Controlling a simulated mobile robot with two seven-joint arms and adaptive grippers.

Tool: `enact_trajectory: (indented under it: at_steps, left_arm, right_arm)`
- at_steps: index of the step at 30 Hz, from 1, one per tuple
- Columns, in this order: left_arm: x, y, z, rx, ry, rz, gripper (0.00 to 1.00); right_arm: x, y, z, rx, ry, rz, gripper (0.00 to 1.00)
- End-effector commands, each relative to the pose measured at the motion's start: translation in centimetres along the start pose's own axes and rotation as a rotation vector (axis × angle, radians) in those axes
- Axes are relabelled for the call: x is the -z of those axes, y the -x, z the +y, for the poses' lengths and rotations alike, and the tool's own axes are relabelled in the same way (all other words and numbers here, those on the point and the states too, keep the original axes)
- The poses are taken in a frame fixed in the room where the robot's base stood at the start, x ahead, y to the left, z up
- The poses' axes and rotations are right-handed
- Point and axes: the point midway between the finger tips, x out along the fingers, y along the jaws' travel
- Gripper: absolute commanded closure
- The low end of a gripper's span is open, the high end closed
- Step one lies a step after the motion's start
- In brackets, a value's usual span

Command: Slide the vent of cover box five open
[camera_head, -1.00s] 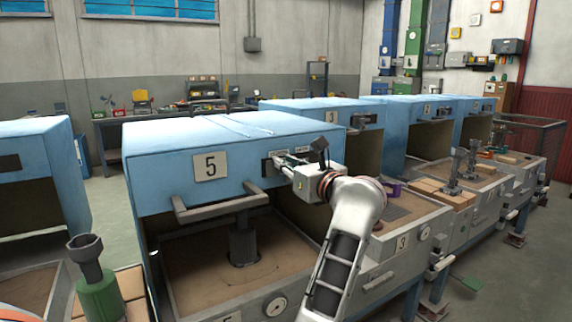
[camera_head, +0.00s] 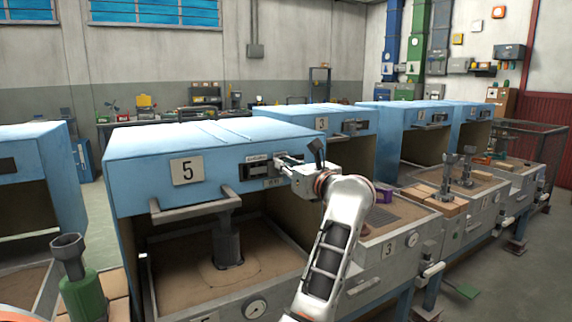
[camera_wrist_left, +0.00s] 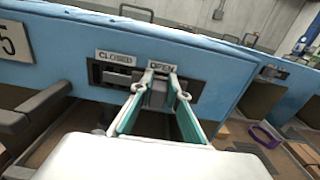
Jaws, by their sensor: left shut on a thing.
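Cover box five (camera_head: 215,145) is a light blue box with a "5" plate over a sand bed. Its vent (camera_head: 257,171) is a dark slot in a plate on the front face. The wrist view also shows the vent (camera_wrist_left: 110,75), with a "CLOSED" label (camera_wrist_left: 115,58) on the left and an "OPEN" label (camera_wrist_left: 160,66) on the right. My left gripper (camera_head: 281,161) is at the right part of the vent. In the wrist view its fingers (camera_wrist_left: 160,80) are shut on the grey vent tab (camera_wrist_left: 155,95), which stands below "OPEN". My right gripper is not in view.
A grey handle bar (camera_head: 195,208) juts from the box front, left of my gripper. A grey post (camera_head: 228,243) stands in the sand below. Box three (camera_head: 330,122) stands behind on the right. A green-based tool (camera_head: 84,295) is at the lower left.

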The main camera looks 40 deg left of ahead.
Motion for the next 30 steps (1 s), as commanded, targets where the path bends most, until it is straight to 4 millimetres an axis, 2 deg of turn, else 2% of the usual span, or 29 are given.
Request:
enact_trajectory:
  at_steps: [8,9,11,23,30]
  left_arm:
    - [0.0,0.2,-0.5,0.012,-0.001,0.000,1.00]
    - [0.0,0.3,-0.5,0.013,-0.001,0.000,0.82]
    - [0.0,0.3,-0.5,0.012,-0.001,0.000,0.67]
    - [0.0,0.6,-0.3,0.008,0.000,0.000,0.67]
    - [0.0,4.0,-0.4,0.012,0.002,0.001,0.67]
  right_arm:
    - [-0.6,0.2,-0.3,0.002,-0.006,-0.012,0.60]
    - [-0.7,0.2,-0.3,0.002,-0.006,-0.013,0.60]
    - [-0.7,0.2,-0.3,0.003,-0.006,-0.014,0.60]
    - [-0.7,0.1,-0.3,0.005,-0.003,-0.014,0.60]
    - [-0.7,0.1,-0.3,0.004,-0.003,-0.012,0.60]
